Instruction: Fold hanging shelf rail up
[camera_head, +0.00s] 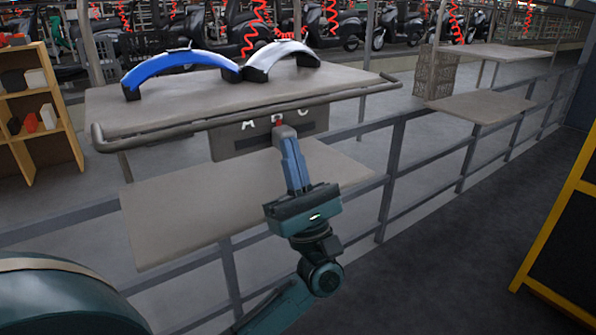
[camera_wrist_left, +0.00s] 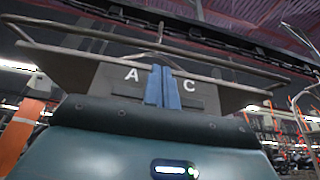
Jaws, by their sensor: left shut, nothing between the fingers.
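The hanging shelf (camera_head: 225,95) is a grey board with a dark tubular rail (camera_head: 250,115) running along its front edge, bent back at both ends. In the left wrist view the rail (camera_wrist_left: 150,42) crosses above the fingers. A grey panel (camera_head: 235,142) marked with letters hangs under the shelf; in the wrist view the panel (camera_wrist_left: 122,88) shows A and C, with the fingers covering the middle. My left gripper (camera_head: 285,132) is shut and empty, its blue fingers pointing at the panel just below the rail. I cannot tell whether the fingertips touch anything. My right gripper is not in view.
Blue (camera_head: 175,66) and silver (camera_head: 280,58) curved parts lie on the shelf. A lower grey board (camera_head: 180,215) and a railing (camera_head: 390,180) stand below and beside it. A wooden rack (camera_head: 62,120) is at left. Dark floor (camera_head: 430,270) is clear at right.

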